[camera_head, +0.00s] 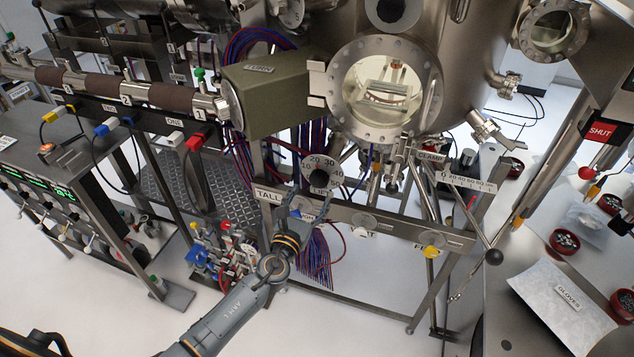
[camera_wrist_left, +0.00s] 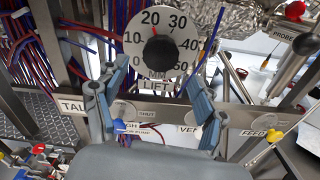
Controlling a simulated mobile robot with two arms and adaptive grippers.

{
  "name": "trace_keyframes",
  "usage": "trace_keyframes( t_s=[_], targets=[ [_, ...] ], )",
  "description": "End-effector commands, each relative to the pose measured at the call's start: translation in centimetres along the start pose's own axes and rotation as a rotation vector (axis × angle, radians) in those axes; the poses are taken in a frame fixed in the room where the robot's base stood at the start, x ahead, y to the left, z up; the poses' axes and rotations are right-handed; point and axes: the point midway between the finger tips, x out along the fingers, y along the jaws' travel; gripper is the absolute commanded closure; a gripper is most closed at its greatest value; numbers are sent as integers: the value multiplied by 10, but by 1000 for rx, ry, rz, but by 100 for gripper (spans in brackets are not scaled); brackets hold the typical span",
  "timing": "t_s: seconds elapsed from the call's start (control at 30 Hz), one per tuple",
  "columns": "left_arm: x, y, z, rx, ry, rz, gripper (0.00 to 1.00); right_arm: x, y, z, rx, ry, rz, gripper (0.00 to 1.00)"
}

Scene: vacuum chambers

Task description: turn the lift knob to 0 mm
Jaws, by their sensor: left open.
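The lift knob is a black round knob (camera_wrist_left: 159,53) at the middle of a pale dial (camera_wrist_left: 133,36) marked 0 to 50 mm, with LIFT lettered below. A small red mark at the knob's upper edge points near 20. In the head view the dial (camera_head: 318,162) stands above the TALL rail, partly small and hard to read. My left gripper (camera_head: 309,204) is open just below and in front of the dial. In the left wrist view its two blue fingers (camera_wrist_left: 157,78) stand apart, left and right below the knob, holding nothing. My right gripper is not in view.
A metal rail (camera_head: 350,218) with several small knobs, one yellow (camera_head: 430,252), runs under the dial. Blue and red cables hang behind it. The chamber window (camera_head: 385,88) is above. A black-ended lever (camera_head: 494,257) sticks out at the right. A bench holds a gloves packet (camera_head: 562,305).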

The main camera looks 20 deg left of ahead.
Motion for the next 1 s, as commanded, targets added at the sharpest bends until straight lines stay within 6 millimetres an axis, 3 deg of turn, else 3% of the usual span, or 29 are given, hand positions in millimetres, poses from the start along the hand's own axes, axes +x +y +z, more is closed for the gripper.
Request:
trace_keyframes(
  t_s=[0.1,0.3,0.7,1.0],
  targets=[
    [25,0,0,-1,-2,1,29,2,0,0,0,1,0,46],
    [50,-1,0,-1,-1,-1,29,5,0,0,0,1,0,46],
    [57,-1,0,-2,0,-1,29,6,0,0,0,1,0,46],
    [57,-1,0,-2,0,-1,84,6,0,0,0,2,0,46]
  ],
)
